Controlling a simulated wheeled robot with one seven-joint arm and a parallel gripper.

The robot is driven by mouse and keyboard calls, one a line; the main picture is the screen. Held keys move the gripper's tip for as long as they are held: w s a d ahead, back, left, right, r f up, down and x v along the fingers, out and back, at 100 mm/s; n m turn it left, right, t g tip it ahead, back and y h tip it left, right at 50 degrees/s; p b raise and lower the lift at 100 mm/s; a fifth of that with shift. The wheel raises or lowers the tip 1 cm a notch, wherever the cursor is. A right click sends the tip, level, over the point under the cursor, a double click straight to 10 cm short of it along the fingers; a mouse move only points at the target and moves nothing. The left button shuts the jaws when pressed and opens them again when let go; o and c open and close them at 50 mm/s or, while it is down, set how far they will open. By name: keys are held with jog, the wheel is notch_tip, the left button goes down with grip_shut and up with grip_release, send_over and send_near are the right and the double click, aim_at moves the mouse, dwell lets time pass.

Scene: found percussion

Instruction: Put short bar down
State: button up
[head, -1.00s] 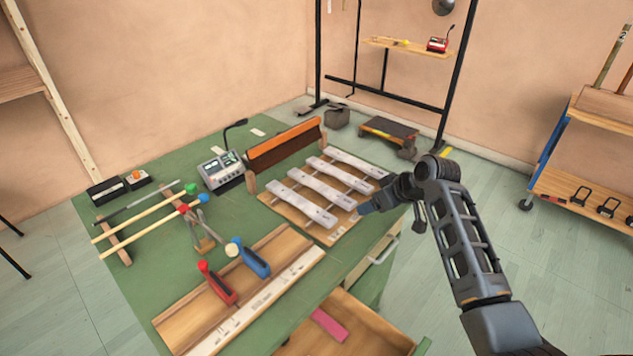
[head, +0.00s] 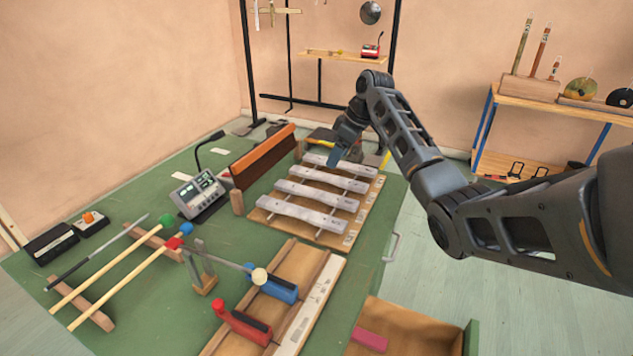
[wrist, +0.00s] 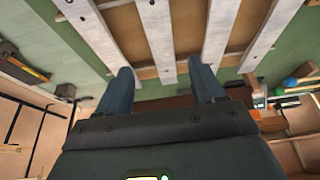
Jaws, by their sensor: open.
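Several silver metal bars lie side by side on a wooden frame on the green table. The farthest bar (head: 340,166) looks the shortest; it appears at the left in the wrist view (wrist: 85,28). My gripper (head: 338,158) is over the far end of the row, with its fingers pointing down. In the wrist view my gripper (wrist: 162,85) is open, its two fingers wide apart and nothing gripped. A second bar (wrist: 158,40) runs between the fingers in that picture. I cannot tell how high the fingertips are above the bars.
Mallets (head: 125,262) rest on wooden supports at the left. An open drawer (head: 415,325) juts out at the front, with a pink block (head: 370,340) inside.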

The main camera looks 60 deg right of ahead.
aim_at(328, 177)
jog(key=x, duration=0.6)
jog(key=shift+a+f, duration=0.15)
jog(key=shift+f, duration=0.3)
jog(key=shift+c, duration=0.2)
grip_shut()
jog(key=shift+r, duration=0.1)
